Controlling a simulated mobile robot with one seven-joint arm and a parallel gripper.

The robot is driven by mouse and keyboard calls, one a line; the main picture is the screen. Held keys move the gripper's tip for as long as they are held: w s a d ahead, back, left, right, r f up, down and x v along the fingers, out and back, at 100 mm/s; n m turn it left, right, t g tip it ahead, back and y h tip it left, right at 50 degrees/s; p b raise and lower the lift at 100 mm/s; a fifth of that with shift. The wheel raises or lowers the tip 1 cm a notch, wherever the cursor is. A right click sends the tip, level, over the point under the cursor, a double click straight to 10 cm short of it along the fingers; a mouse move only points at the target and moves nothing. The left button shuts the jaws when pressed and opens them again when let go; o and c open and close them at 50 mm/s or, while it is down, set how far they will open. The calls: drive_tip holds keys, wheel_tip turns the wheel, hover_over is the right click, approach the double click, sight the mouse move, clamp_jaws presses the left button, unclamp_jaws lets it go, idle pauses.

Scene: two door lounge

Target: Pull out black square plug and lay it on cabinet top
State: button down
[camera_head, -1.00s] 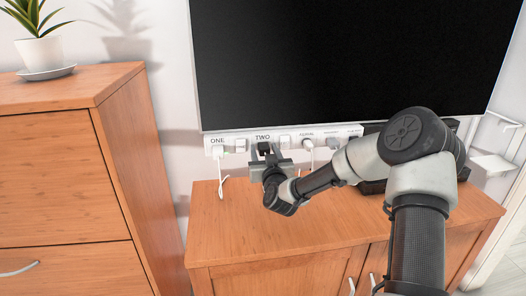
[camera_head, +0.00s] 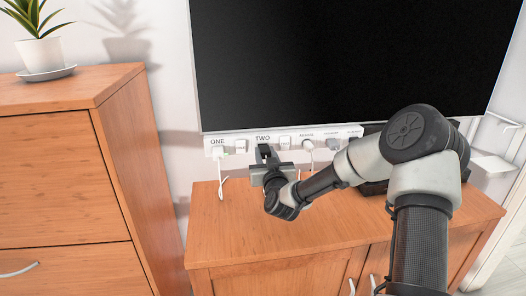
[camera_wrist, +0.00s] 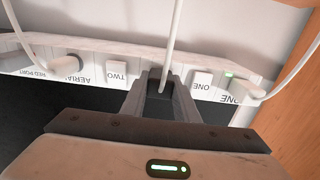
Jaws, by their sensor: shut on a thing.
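My gripper (camera_head: 266,154) is at the white socket strip (camera_head: 228,152) below the screen, under the label TWO. In the wrist view its two fingers (camera_wrist: 160,88) are shut on the black square plug (camera_wrist: 159,98), a dark piece between them. A pale cable (camera_wrist: 171,40) runs up from the plug. In the head view the fingers mostly hide the plug. I cannot tell whether its front is clear of the socket. The wooden cabinet top (camera_head: 228,235) lies below the strip and is bare at the left and front.
A white plug (camera_head: 217,152) with a hanging cable sits at ONE. Another white plug (camera_head: 307,145) sits at the aerial socket. The large black screen (camera_head: 340,65) overhangs the strip. A taller wooden drawer unit (camera_head: 60,165) stands at the left. A dark box is partly behind my arm.

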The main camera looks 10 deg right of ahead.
sight(266, 155)
drive_tip(key=shift+s, duration=2.35)
